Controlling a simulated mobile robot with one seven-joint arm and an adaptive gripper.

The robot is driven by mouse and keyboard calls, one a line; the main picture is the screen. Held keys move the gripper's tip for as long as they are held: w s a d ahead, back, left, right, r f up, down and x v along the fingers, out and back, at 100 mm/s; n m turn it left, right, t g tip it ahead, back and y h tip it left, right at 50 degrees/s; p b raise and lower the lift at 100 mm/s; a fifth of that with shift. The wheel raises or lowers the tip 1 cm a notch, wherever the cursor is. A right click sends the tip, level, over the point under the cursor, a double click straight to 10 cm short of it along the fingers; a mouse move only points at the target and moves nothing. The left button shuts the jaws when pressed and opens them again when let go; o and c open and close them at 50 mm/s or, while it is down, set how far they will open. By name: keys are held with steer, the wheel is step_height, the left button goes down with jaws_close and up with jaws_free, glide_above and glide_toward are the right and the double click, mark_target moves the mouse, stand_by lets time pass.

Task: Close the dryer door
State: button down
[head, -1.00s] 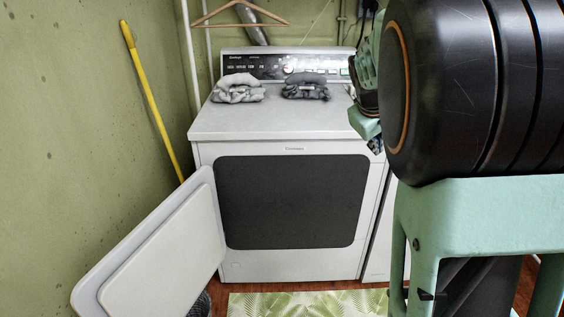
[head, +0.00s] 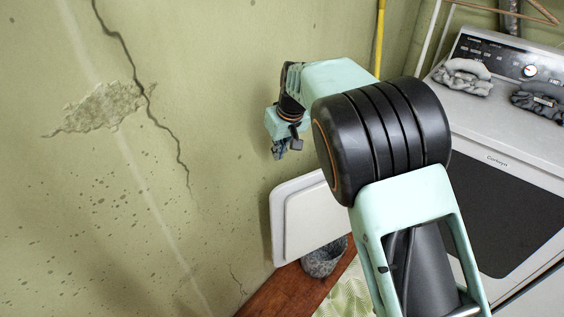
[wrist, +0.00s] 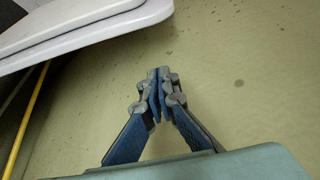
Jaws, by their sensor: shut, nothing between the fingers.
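The white dryer (head: 500,155) stands at the right in the head view, with its dark front opening (head: 500,205) facing left and down. Its white door (head: 310,220) is swung wide open, reaching to the green wall; my arm hides its hinge side. In the wrist view the door (wrist: 80,25) crosses the upper left. My gripper (head: 280,152) is above the door's outer end, close to the wall, pointing down. In the wrist view my gripper (wrist: 160,78) is shut and empty, with wall behind its fingertips and the door's edge beyond them, apart from it.
The cracked green wall (head: 150,220) is close on the left. A yellow pole (head: 379,40) leans behind my arm. Folded grey cloths (head: 463,78) lie on the dryer top.

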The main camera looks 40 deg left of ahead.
steer(key=x, duration=1)
steer(key=shift+s+d+r, duration=0.1)
steer(key=shift+s+d, duration=0.15)
steer(key=shift+d, duration=0.45)
steer(key=shift+s+d+r, duration=0.15)
steer(key=shift+s+d, duration=0.05)
steer(key=shift+d, duration=0.45)
steer(key=shift+s+d+r, duration=0.1)
steer(key=shift+s+d, duration=0.15)
steer(key=shift+d, duration=0.45)
steer(key=shift+d, duration=0.15)
